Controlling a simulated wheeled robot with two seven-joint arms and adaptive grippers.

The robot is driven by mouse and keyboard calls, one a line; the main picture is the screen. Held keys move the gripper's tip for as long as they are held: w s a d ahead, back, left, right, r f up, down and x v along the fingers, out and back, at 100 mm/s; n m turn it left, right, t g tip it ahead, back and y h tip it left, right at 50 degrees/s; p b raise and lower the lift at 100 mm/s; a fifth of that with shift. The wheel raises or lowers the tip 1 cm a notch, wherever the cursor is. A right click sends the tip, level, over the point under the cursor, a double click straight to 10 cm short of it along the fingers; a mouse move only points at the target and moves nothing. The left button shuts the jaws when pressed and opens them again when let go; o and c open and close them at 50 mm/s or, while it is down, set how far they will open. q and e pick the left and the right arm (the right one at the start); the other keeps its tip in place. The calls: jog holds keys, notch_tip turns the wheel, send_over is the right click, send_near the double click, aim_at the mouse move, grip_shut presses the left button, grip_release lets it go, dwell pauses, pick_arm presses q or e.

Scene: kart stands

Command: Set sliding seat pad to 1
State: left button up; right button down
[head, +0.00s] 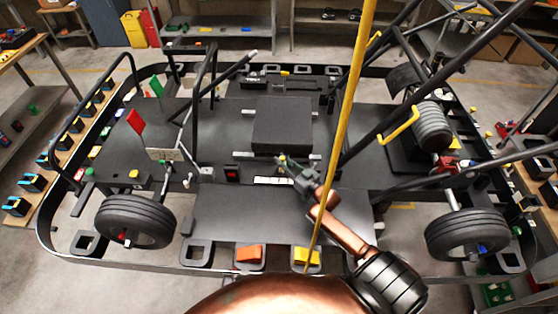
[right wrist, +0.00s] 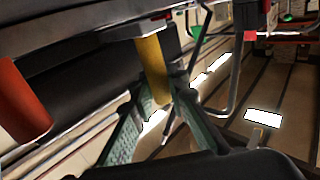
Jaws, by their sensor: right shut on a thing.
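The black square seat pad (head: 283,124) lies flat near the middle of the kart's dark floor. My right gripper (head: 284,164) is at its near edge in the head view. In the right wrist view its green fingers (right wrist: 160,90) are shut on a yellow handle (right wrist: 152,68) that hangs down from a dark flat part (right wrist: 90,38). I cannot tell how that dark part joins the pad. A white marked strip (head: 273,180) lies just in front of the gripper; its marks are too small to read. My left gripper is not in view.
An orange-red cylinder (right wrist: 22,100) hangs beside the yellow handle. A tall yellow pole (head: 346,110) rises right of the pad. Black frame tubes (head: 205,90) stand at left. A red-lit box (head: 232,174) sits left of the strip. The front floor panel (head: 235,212) is clear.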

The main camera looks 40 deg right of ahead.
jog(key=s+d, duration=0.2)
jog(key=shift+d, duration=0.35)
jog(key=c, duration=1.9)
grip_release()
jog(key=shift+s+d, duration=0.1)
jog(key=shift+s, duration=0.05)
jog(key=shift+o, duration=0.3)
jog(key=shift+a, duration=0.2)
jog(key=s+d, duration=0.1)
jog(key=s, duration=1)
jog(key=shift+s+d, duration=0.15)
jog(key=shift+s, duration=0.15)
